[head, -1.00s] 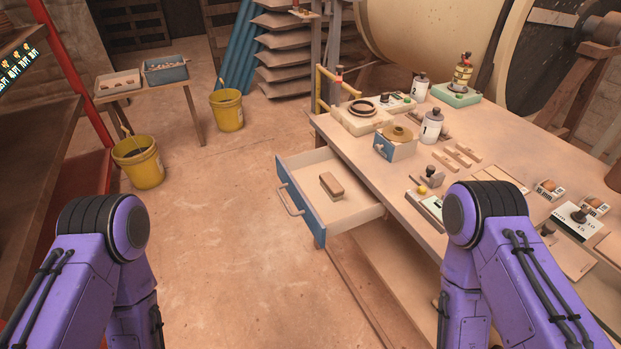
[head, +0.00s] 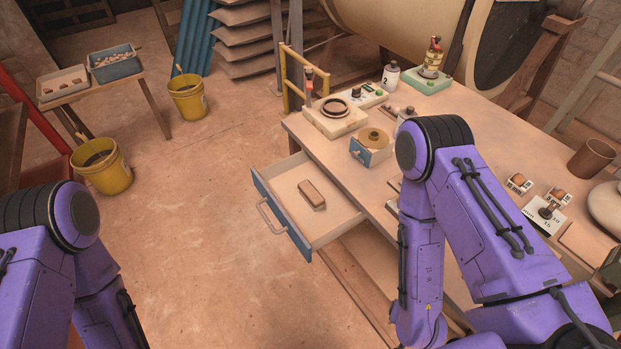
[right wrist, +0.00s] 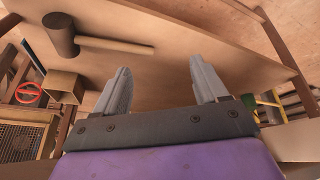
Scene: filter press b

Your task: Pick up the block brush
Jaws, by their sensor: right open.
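The block brush (head: 311,194) is a small brown block lying in the open drawer (head: 334,235) of the workbench, in the head view. The drawer has a blue front with a bar handle (head: 270,222). My right gripper (right wrist: 160,66) is open and empty in the right wrist view, where the brush does not show. In the head view my right arm stands to the right of the drawer, and its gripper is not seen. My left arm is at the lower left, with its gripper out of view.
The workbench top (head: 325,151) holds a small blue-fronted box (head: 371,154), bottles and tools. Yellow buckets (head: 101,167) stand on the floor at left. In the right wrist view, a mallet (right wrist: 62,36) lies on a brown surface. Floor left of the drawer is clear.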

